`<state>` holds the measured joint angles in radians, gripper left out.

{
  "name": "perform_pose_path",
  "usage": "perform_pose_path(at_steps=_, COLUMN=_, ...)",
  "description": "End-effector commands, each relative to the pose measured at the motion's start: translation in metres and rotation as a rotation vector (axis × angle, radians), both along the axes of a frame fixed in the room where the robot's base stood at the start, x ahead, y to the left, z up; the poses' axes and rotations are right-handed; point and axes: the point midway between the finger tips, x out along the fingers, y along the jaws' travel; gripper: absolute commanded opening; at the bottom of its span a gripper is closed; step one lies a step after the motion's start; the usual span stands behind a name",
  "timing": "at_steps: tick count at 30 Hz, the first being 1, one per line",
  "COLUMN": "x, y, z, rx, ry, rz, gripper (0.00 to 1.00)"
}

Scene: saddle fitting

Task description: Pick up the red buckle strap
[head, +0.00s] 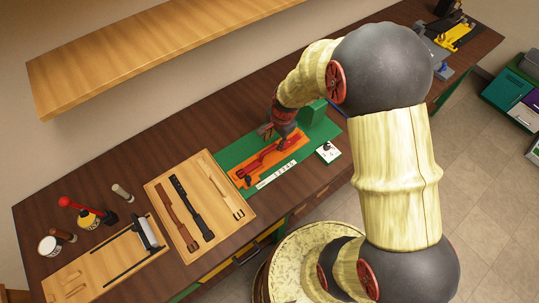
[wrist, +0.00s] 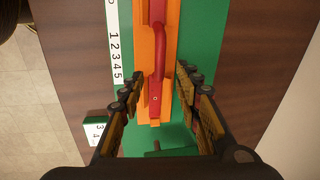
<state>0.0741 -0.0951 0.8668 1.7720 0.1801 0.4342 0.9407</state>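The red buckle strap (head: 257,163) lies on an orange holder (head: 241,178) on a green mat in the head view. In the wrist view the red strap (wrist: 157,60) runs up the middle of the orange holder (wrist: 172,30), with a raised curved red part. My gripper (wrist: 160,93) is open, its two fingers on either side of the strap and holder, with a gap on both sides. In the head view my gripper (head: 279,131) is over the right end of the holder and hides part of it.
A numbered white strip (head: 278,174) lies along the holder's front. A small white block (head: 327,152) is to the right. A wooden board (head: 160,186) with several straps is left. A shelf (head: 150,50) hangs above the back of the table.

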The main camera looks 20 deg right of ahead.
Motion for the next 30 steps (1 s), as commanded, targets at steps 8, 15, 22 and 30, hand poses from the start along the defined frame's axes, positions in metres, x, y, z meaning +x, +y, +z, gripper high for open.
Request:
perform_pose_path(at_steps=8, x=0.004, y=0.000, z=-0.013, rx=0.014, ry=-0.006, rz=-0.092, gripper=0.33)
perform_pose_path(at_steps=15, x=0.006, y=0.004, z=-0.031, rx=0.013, ry=-0.006, rz=-0.090, gripper=0.33)
perform_pose_path(at_steps=22, x=0.005, y=0.014, z=-0.061, rx=0.013, ry=-0.003, rz=-0.088, gripper=0.33)
perform_pose_path(at_steps=30, x=0.010, y=0.014, z=-0.077, rx=0.013, ry=-0.008, rz=-0.089, gripper=0.33)
